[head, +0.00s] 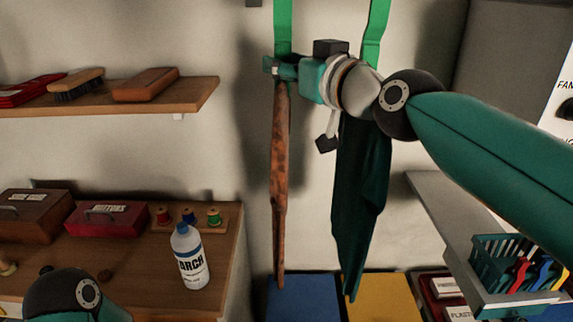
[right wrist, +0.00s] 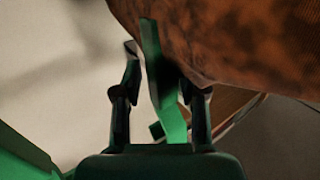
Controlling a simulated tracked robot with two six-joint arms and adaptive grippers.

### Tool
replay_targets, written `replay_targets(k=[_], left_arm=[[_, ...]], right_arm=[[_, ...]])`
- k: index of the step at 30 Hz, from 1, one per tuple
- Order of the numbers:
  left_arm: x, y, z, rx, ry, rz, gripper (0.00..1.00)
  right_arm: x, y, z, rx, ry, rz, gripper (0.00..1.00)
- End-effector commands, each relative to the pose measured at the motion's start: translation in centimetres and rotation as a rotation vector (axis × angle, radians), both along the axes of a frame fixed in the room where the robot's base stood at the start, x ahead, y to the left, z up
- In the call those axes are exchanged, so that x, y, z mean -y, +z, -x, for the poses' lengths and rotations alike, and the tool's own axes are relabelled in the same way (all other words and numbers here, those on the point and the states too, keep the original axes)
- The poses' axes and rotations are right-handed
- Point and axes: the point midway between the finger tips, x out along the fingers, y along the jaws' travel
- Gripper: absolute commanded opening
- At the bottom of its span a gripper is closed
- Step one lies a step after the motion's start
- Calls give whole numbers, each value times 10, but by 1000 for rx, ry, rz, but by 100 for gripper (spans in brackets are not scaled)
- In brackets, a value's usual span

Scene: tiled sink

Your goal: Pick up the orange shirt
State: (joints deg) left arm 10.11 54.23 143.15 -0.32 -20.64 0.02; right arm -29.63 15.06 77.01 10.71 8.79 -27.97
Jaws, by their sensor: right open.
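The orange shirt (head: 281,185) is a rust-orange mottled garment hanging narrow and edge-on below a green strap (head: 283,25). It fills the upper right of the right wrist view (right wrist: 235,45). My right gripper (head: 270,66) is at the shirt's top, where the strap comes down. In the right wrist view its open fingers (right wrist: 167,72) stand on either side of a green strip, with the orange cloth just beyond. I cannot tell whether a finger touches the cloth. My left gripper is out of view; only part of that arm shows at lower left.
A dark green garment (head: 360,205) hangs close to the right, below a second green strap (head: 376,30). Blue (head: 303,300) and yellow (head: 384,298) surfaces lie below. A white bottle (head: 190,258) stands on the left counter. A grey shelf (head: 440,215) holds a teal basket (head: 490,270).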

Motion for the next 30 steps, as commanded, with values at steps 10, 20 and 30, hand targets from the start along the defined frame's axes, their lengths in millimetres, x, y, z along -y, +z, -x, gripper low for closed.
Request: replay_targets(k=[10, 20, 30], left_arm=[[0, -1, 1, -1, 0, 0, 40], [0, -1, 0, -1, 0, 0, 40], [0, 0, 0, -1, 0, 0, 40]], right_arm=[[-7, -1, 0, -1, 14, 1, 8], [-8, -1, 0, -2, 14, -1, 0], [-7, 1, 0, -1, 14, -3, 0]])
